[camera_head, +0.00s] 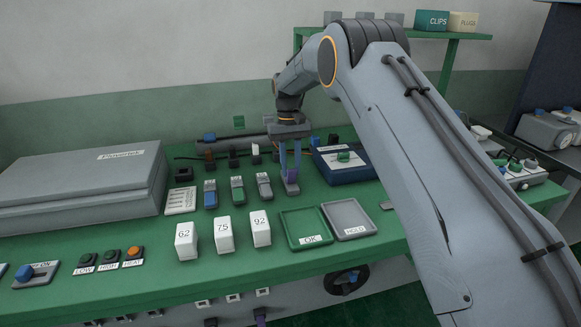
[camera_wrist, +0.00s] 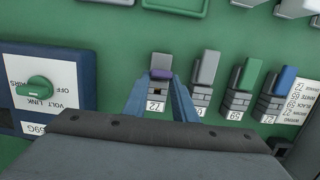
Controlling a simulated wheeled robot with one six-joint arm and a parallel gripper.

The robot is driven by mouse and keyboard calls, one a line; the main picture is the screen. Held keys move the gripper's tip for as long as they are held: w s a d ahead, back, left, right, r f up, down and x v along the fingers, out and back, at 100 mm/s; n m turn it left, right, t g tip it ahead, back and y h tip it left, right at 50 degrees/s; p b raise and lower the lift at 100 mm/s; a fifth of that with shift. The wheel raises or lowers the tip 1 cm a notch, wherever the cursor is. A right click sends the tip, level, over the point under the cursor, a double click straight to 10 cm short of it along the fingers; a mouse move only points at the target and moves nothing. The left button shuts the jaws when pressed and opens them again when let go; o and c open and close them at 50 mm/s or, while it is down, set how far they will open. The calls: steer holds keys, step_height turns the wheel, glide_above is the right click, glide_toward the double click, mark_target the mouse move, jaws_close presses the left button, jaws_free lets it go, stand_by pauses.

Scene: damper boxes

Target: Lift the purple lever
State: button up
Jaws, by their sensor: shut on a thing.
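The lever's lower part is partly hidden by the fingers.
Beside it stand a grey lever (camera_head: 264,186), a green lever (camera_head: 237,190) and a blue lever (camera_head: 210,194). A blue box with a green knob (camera_head: 344,157) is close on the right. Green OK (camera_head: 304,228) and grey HOLD (camera_head: 349,219) trays lie in front.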

steer(key=o, duration=1)
steer(key=shift+f, duration=0.1)
steer(key=shift+o, duration=0.2)
step_height(320, 180, up, 8)
steer(key=w+b, duration=0.1)
steer(key=b, duration=0.1)
steer(key=shift+a, duration=0.2)
steer(key=shift+f, duration=0.1)
